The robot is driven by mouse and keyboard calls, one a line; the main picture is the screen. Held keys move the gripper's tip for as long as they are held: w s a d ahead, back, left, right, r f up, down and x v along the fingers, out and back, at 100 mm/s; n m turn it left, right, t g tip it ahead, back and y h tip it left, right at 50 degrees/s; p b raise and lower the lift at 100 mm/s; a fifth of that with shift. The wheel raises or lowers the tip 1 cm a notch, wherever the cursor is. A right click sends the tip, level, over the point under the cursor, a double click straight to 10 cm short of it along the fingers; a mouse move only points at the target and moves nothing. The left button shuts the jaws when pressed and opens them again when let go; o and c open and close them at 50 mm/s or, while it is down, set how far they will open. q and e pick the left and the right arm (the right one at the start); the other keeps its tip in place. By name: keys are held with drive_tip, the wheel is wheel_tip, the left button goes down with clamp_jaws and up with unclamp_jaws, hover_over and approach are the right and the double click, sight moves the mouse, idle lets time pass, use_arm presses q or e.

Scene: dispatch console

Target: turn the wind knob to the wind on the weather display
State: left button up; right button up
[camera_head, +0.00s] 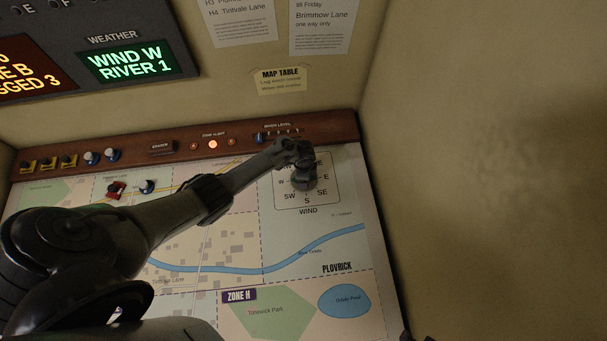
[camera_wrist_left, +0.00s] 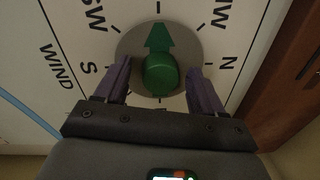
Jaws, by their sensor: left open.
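The weather display (camera_head: 130,62) on the back wall reads WIND W and RIVER 1 in green. The wind dial (camera_head: 331,196) is printed on the map, with compass letters around it. My left gripper (camera_head: 304,180) is over the dial and hides the knob in the head view. In the left wrist view, the green wind knob (camera_wrist_left: 160,74) sits on a round grey base. Its arrow points up at the tick between SW and NW, the west mark. The fingers of my left gripper (camera_wrist_left: 162,82) are open on either side of the knob, with gaps. My right gripper is not in view.
A wooden strip (camera_head: 330,128) with switches, a lit red lamp (camera_head: 213,144) and a river level slider (camera_head: 259,138) runs behind the map. A red piece (camera_head: 116,190) and a blue-and-white piece (camera_head: 147,187) stand on the map. A wall is at the right.

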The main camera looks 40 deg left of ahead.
use_arm(q)
wheel_tip(320, 180, up, 11)
drive_tip(key=p, duration=0.3)
drive_tip(key=shift+s+d+f, duration=0.15)
drive_tip(key=shift+s, duration=0.05)
idle(0.3)
